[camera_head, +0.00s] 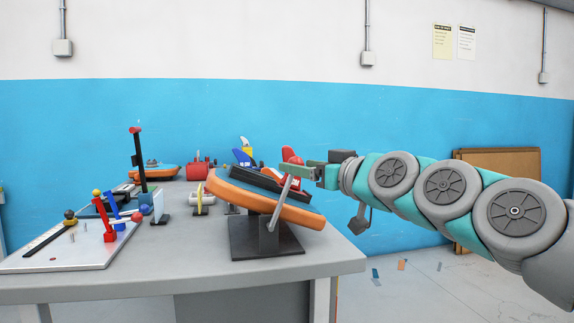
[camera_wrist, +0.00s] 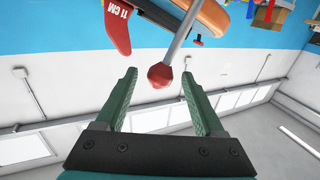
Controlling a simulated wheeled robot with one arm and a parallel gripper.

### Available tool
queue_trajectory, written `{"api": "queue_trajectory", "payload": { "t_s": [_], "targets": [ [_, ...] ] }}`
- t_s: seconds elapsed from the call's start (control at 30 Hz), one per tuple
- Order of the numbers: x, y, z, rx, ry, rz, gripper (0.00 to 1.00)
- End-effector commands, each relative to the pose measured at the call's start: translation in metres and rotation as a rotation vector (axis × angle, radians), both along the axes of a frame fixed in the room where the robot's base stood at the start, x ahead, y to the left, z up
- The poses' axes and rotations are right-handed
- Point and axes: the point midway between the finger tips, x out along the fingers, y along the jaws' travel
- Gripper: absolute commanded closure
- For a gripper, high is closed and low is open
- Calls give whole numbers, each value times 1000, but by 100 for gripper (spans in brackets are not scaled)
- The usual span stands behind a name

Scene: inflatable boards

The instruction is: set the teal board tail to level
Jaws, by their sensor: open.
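A thick orange-sided board (camera_head: 262,201) sits tilted on a dark stand (camera_head: 265,241), its left end higher than its right. Its top is mostly hidden, so I cannot tell whether it is teal. A grey lever (camera_head: 277,205) slants up beside the board to a red knob (camera_wrist: 160,76). My gripper (camera_wrist: 159,73) is open, with the knob between its fingertips in the wrist view; no contact shows. In the head view my gripper (camera_head: 291,171) is at the lever's upper end.
Another board with orange and teal (camera_head: 157,171) lies at the table's back left. A white panel (camera_head: 72,249) with coloured levers and knobs is at front left. A red cylinder (camera_head: 197,169) stands behind.

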Motion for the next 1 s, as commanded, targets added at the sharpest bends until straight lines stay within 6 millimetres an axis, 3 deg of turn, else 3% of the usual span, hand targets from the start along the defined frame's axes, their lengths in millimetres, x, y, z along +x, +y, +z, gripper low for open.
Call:
{"api": "queue_trajectory", "payload": {
  "t_s": [0.3, 0.73, 1.0],
  "targets": [
    [35, 28, 0, -2, 4, 2, 30],
    [43, 35, -1, -2, 3, 1, 30],
    [43, 35, -1, -2, 4, 1, 58]
  ]
}}
